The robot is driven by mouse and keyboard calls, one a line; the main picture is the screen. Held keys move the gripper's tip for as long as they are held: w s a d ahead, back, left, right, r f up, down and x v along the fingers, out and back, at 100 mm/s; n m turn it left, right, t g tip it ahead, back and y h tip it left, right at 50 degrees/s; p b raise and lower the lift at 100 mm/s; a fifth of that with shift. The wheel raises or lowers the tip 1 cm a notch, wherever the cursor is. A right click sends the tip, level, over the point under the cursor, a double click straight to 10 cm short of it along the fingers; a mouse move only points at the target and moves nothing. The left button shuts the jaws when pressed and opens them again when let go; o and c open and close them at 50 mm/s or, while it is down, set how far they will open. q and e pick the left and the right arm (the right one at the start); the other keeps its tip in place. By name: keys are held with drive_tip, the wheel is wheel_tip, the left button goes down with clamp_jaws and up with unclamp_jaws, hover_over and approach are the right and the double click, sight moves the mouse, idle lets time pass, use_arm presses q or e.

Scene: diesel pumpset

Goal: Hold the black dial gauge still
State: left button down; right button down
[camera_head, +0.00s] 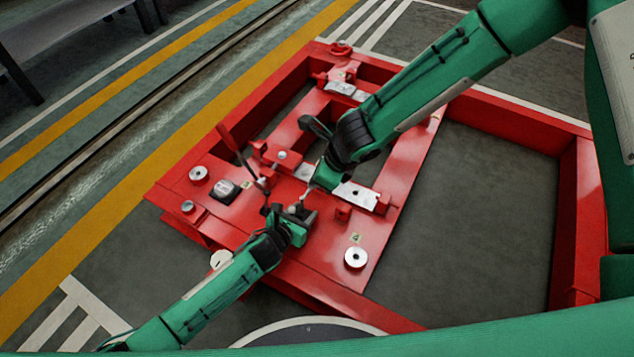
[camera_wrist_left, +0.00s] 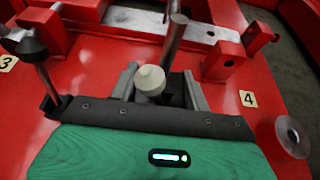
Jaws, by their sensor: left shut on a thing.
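My left gripper (camera_head: 300,212) reaches in from the lower left, low over the red frame. In the left wrist view its two grey fingers (camera_wrist_left: 163,88) are shut on a small dark thing, which I take to be the black dial gauge (camera_wrist_left: 177,88). A cream rounded knob (camera_wrist_left: 150,80) shows between the fingers; the dial face cannot be made out. My right gripper (camera_head: 322,180) is just above and to the right of the left one. A thin metal rod (camera_wrist_left: 174,35) rises just behind the gauge; contact is unclear. The right jaws are too hidden to read.
The red frame (camera_head: 395,225) carries silver round pads (camera_head: 356,257), a black square block (camera_head: 224,191), upright red brackets and a slanted lever (camera_head: 235,152). In the left wrist view a black-knobbed post (camera_wrist_left: 37,65) stands left of the fingers. Open grey floor lies right.

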use_arm(q)
drive_tip(key=c, duration=0.6)
unclamp_jaws()
